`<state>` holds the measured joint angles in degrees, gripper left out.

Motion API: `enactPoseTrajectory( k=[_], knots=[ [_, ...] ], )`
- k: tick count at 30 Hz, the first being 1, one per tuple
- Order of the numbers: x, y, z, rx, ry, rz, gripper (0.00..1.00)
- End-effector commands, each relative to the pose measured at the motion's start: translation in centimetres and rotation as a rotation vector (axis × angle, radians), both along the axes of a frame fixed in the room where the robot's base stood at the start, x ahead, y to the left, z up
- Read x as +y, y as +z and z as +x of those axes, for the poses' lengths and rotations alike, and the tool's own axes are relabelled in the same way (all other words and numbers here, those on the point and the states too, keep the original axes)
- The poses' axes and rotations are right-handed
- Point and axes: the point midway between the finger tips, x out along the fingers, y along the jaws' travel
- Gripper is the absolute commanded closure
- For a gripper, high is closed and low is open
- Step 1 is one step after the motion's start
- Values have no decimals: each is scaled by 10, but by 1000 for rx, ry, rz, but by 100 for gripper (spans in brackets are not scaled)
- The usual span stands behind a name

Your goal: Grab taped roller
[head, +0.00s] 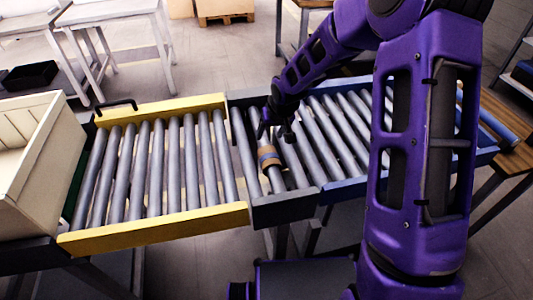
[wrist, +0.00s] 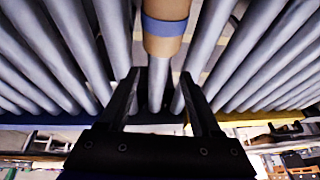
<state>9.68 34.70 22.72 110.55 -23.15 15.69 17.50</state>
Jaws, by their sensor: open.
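The taped roller (head: 277,181) is a grey roller with a tan wrap and a blue band, in the dark-framed conveyor section. In the wrist view the taped roller (wrist: 157,85) runs up the middle, its tan wrap and blue band (wrist: 166,27) beyond my fingertips. My gripper (head: 275,131) is open above the rollers, close to the taped part on its far side. In the wrist view my gripper (wrist: 160,80) has one finger on each side of the bare grey part of this roller. Nothing is held. I cannot tell whether the fingers touch it.
Plain grey rollers (head: 318,150) lie close on both sides. A yellow-framed conveyor section (head: 150,236) adjoins at left, with a cream bin (head: 38,170) at its end. The blue frame (head: 350,187) continues right behind my arm. A wooden table (head: 515,165) stands far right.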

Motion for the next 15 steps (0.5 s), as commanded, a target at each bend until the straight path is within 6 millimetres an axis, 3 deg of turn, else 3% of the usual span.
enactPoseTrajectory(
  k=[3,10,15],
  knots=[
    [3,-16,6,1,-1,0,35],
    [5,-31,11,0,-1,0,35],
    [10,-57,18,2,1,1,35]
  ],
)
